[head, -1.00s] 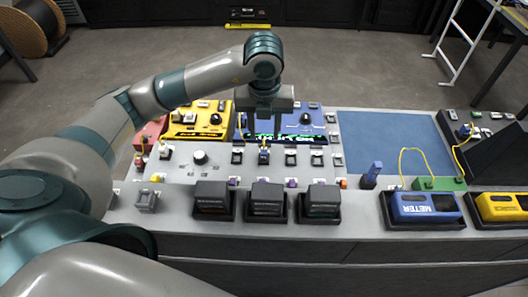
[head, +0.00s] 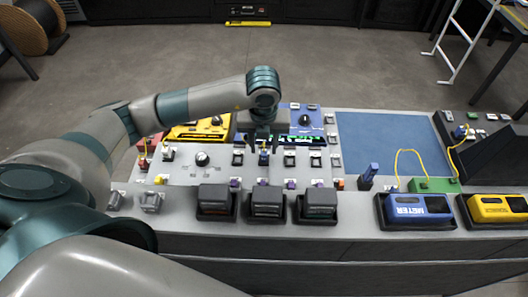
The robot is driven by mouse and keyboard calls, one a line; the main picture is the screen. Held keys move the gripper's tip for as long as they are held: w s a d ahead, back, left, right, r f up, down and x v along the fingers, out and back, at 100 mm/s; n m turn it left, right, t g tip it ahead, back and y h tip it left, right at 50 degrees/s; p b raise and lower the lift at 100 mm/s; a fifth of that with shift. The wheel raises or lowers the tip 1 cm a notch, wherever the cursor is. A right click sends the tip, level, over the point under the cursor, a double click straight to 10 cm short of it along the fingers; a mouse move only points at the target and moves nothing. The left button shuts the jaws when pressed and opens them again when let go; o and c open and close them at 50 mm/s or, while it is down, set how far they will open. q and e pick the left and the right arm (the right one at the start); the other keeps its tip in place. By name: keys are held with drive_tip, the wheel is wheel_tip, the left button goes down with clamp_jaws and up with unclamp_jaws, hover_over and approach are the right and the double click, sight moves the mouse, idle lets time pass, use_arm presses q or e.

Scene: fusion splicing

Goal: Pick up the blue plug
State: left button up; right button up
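The small blue plug (head: 263,158) stands in a dark socket on the grey panel, in the middle of the head view. My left gripper (head: 263,147) points down directly above it. Its two fingers look apart, one on each side of the plug's top. I cannot tell whether they touch it. The gripper hides the plug's upper part. My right gripper is not in view.
Several dark sockets and a round knob (head: 202,159) surround the plug. Behind are a yellow device (head: 197,132) and a blue device (head: 312,122). Black boxes (head: 267,202) stand in front. A blue mat (head: 388,143) lies clear to the right.

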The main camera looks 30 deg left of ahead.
use_arm(q)
drive_tip(key=shift+w+f, duration=0.15)
drive_tip(key=shift+f, duration=0.9)
clamp_jaws()
